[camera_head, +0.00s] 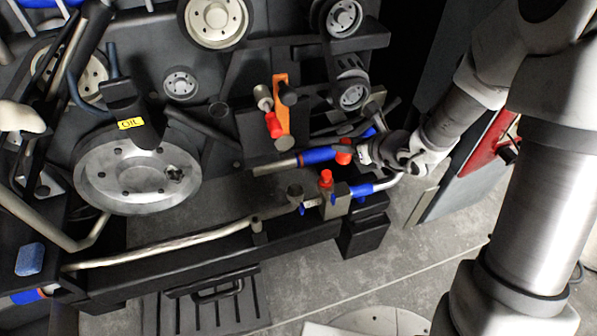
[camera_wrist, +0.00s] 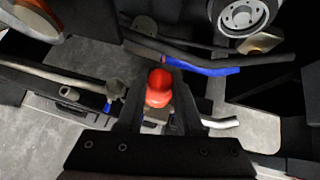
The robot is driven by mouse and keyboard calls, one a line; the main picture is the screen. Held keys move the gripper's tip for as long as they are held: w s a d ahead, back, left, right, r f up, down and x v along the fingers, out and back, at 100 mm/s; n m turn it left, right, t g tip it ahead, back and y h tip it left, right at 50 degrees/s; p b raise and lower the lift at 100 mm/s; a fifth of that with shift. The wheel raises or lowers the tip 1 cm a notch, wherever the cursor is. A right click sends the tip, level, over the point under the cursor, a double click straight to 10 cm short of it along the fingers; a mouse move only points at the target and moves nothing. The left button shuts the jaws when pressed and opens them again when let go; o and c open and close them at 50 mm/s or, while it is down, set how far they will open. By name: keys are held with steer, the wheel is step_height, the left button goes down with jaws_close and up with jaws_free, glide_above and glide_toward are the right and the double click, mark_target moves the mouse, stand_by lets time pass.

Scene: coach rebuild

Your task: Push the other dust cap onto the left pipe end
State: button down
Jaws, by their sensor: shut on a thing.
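My gripper (camera_head: 350,152) is shut on a red dust cap (camera_head: 344,152) and holds it above the lower pipes. The held cap also shows between the fingers in the wrist view (camera_wrist: 158,97). Another red cap (camera_head: 326,178) sits upright on a fitting between two blue-sleeved pipe parts. To its left, an upright pipe end (camera_head: 294,191) stands uncapped beside a blue part. This stub also shows in the wrist view (camera_wrist: 113,90), left of my fingers and apart from the held cap. The cap hides what lies directly beneath it.
A blue-sleeved pipe (camera_head: 318,155) runs close beside my gripper. An orange bracket (camera_head: 281,105) with a red part (camera_head: 272,125) stands behind. A large round pulley (camera_head: 138,170) lies at the left. A black frame beam (camera_head: 200,255) runs along the front; grey floor lies beyond.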

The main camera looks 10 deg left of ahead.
steer(key=s+a+f+n+g+y+b, duration=0.1)
steer(key=s+a+f+n+b, duration=0.15)
steer(key=a, duration=0.35)
steer(key=s+a+f+n+g+y+b, duration=0.1)
steer(key=a+f+n+g+b, duration=0.15)
steer(key=a, duration=0.35)
steer(key=b, duration=0.2)
glide_above(296, 195)
steer(key=shift+m+t, duration=0.35)
steer(key=shift+m, duration=0.05)
steer(key=shift+f, duration=2.45)
steer(key=shift+f+b, duration=0.3)
steer(key=shift+b, duration=0.3)
steer(key=shift+f+b, duration=0.3)
steer(key=shift+b, duration=0.1)
steer(key=shift+f+b, duration=0.6)
steer(key=shift+b, duration=0.15)
steer(key=shift+f+b, duration=0.55)
steer(key=shift+b, duration=0.2)
steer(key=shift+f+b, duration=0.6)
steer(key=shift+b, duration=0.1)
